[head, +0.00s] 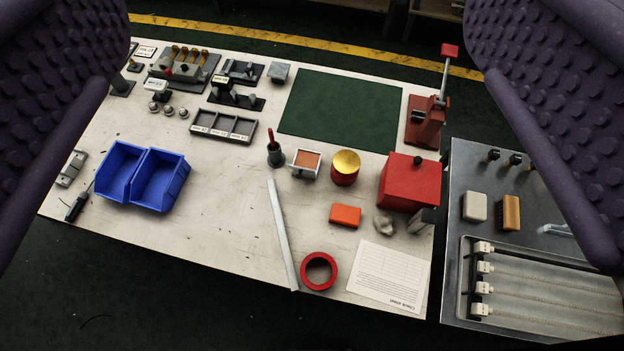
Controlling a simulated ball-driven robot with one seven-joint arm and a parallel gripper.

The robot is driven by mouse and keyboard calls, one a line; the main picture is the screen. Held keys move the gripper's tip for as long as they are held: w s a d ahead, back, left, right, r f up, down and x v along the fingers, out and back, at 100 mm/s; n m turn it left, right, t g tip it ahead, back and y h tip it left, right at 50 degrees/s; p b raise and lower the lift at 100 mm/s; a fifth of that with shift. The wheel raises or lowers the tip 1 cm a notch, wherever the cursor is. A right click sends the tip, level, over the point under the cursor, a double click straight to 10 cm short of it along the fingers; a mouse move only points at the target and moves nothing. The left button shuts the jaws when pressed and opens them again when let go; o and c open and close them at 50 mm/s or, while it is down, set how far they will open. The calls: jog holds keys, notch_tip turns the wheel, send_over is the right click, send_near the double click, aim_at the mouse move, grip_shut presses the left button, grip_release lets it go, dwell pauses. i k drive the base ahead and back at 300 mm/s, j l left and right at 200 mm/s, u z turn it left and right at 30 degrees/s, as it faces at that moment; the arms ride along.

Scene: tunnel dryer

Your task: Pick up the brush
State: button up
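The brush (511,211) looks like a small block with an orange-brown wooden back and dark bristles along its left side. It lies on the grey metal bench (462,165) at the right, beside a pale beige block (475,206). The two purple, studded fingers of my gripper (305,110) fill the left and right edges of the view. They are wide apart with nothing between them, high above the tables. The brush is below, left of the right finger's lower part. The right finger hides part of the bench.
Several white connectors (482,267) sit in a metal tray at the bench's front. A white table (225,225) holds blue bins (158,180), a red box (409,183), a red lever press (427,120), a red tape ring (319,271) and a green mat (340,108).

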aim_at(270, 131)
jog(key=i+j, duration=0.5)
jog(key=i+j+z, duration=0.1)
jog(key=i+j, duration=0.35)
jog(key=j, duration=0.25)
